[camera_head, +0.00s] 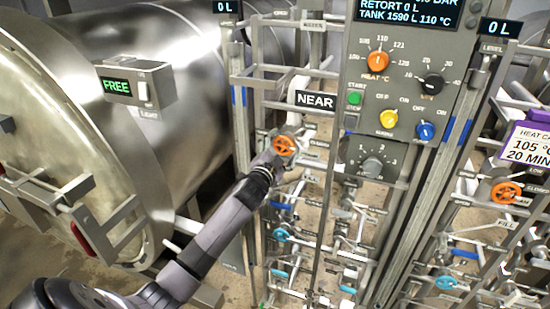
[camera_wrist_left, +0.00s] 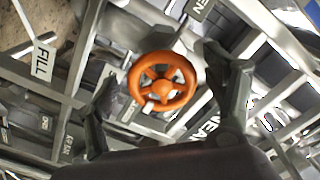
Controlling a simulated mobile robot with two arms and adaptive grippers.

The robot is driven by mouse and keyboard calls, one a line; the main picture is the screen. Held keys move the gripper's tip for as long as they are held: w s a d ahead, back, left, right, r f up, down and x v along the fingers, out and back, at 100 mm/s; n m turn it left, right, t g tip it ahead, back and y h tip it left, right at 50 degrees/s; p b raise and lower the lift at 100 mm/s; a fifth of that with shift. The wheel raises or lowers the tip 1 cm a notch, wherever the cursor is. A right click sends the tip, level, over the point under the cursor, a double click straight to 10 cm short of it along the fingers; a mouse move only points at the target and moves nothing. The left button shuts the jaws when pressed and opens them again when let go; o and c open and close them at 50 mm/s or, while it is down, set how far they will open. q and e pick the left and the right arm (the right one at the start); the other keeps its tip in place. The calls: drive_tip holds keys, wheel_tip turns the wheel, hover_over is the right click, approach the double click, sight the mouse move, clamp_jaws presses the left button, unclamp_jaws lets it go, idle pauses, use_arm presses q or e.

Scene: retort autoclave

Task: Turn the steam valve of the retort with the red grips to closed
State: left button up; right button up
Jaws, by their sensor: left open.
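An orange steam valve handwheel (camera_head: 285,146) sits on the pipe rack under the NEAR sign (camera_head: 316,101). In the left wrist view the orange wheel (camera_wrist_left: 164,88) faces me, between the two dark fingers. My left gripper (camera_head: 272,156) is at this wheel in the head view. The left gripper (camera_wrist_left: 163,72) is open, with a visible gap between each finger and the rim. A retort (camera_head: 60,110) with red grips (camera_head: 82,238) on its door bars stands at the left. My right gripper is not in view.
A control panel (camera_head: 405,70) with knobs stands right of the wheel. Another orange wheel (camera_head: 506,192) is on the right rack. Small blue valve handles (camera_head: 281,235) and thin pipes crowd the space below. A FREE display box (camera_head: 137,86) is on the retort.

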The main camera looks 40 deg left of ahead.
use_arm(q)
drive_tip(key=v, duration=1.1)
drive_tip(key=shift+s, duration=0.2)
drive_tip(key=shift+d, duration=0.1)
drive_tip(key=s+d+f+n+g+h+b, duration=0.1)
drive_tip(key=s+d+f+g, duration=0.2)
drive_tip(key=f, duration=1.1)
drive_tip(key=s+f+g+b, duration=0.15)
drive_tip(key=s+f, duration=0.35)
drive_tip(key=f, duration=1)
drive_tip(key=s+d+f+n+g+h+b, duration=0.1)
drive_tip(key=s+d+f+g, duration=0.2)
drive_tip(key=f, duration=1.1)
drive_tip(key=s+d+f+n+g+h+b, duration=0.1)
drive_tip(key=s+d+f+g, duration=0.15)
drive_tip(key=s+f, duration=0.65)
drive_tip(key=s+d+f+g, duration=0.2)
drive_tip(key=s+f+g, duration=0.1)
drive_tip(key=s+f, duration=0.55)
drive_tip(key=s+d+f+g, duration=0.1)
drive_tip(key=s+d+f, duration=0.2)
drive_tip(key=s, duration=0.7)
drive_tip(key=s+d+f+n+g+h+b, duration=0.1)
drive_tip(key=s+f, duration=0.4)
drive_tip(key=s, duration=0.6)
drive_tip(key=shift+d+g, duration=0.8)
drive_tip(key=shift+d, duration=0.25)
